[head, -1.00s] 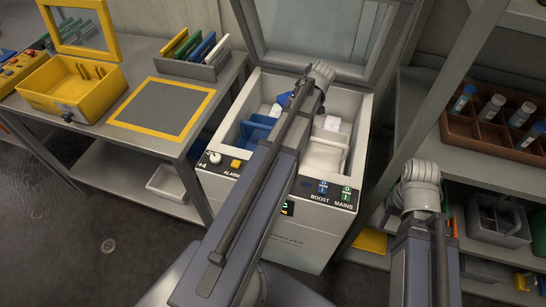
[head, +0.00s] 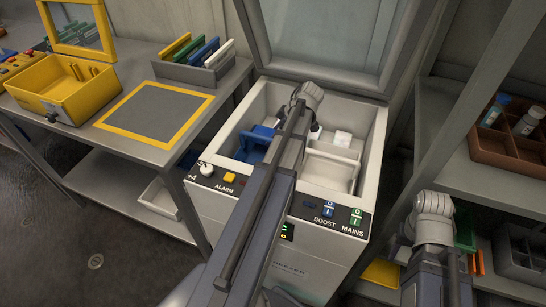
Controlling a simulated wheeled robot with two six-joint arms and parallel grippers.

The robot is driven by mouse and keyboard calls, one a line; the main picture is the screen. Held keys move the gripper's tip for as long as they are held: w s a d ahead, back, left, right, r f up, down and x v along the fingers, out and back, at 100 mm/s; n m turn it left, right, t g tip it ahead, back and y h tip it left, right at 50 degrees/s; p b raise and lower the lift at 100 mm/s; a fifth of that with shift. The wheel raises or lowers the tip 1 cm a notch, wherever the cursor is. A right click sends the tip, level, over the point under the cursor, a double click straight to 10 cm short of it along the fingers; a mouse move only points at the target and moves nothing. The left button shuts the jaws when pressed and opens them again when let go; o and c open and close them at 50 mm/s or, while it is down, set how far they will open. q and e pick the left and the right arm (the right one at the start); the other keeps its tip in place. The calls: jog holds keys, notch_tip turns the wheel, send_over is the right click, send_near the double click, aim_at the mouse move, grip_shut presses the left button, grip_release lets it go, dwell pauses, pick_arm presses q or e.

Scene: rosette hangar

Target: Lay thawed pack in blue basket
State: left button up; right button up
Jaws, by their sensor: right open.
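The blue basket (head: 254,147) sits inside the open white chest freezer (head: 374,150), at its left. My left arm reaches over the freezer, and its wrist covers part of the basket and middle. My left gripper (head: 314,131) points down inside the freezer, mostly hidden behind its own arm; its jaw state and any load cannot be seen. My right gripper (head: 400,238) is open at the freezer's right, largely hidden by its own arm. A small pale block (head: 342,138) lies behind the white basket (head: 332,168). I cannot tell which item is the thawed pack.
The raised freezer lid (head: 320,35) stands behind. A left bench (head: 165,158) holds a yellow box (head: 62,95), a yellow-framed grey mat (head: 155,112) and a rack of coloured plates (head: 192,72). Shelves at right hold a brown bottle rack (head: 500,148). The freezer front carries switches.

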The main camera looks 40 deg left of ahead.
pick_arm(q)
notch_tip(320, 180, down, 8)
jog(key=b, duration=0.7)
jog(key=shift+f, duration=0.1)
pick_arm(e)
notch_tip(320, 180, down, 8)
pick_arm(q)
jog(key=o, duration=1.5)
jog(key=shift+c, duration=0.2)
jog(key=p+v, duration=0.9)
jog(key=v, duration=0.1)
jog(key=shift+r, duration=0.45)
jog(key=shift+p+v, duration=0.75)
jog(key=shift+p, duration=0.1)
pick_arm(e)
notch_tip(320, 180, up, 10)
jog(key=shift+r, duration=0.25)
pick_arm(q)
jog(key=shift+w+d, duration=0.1)
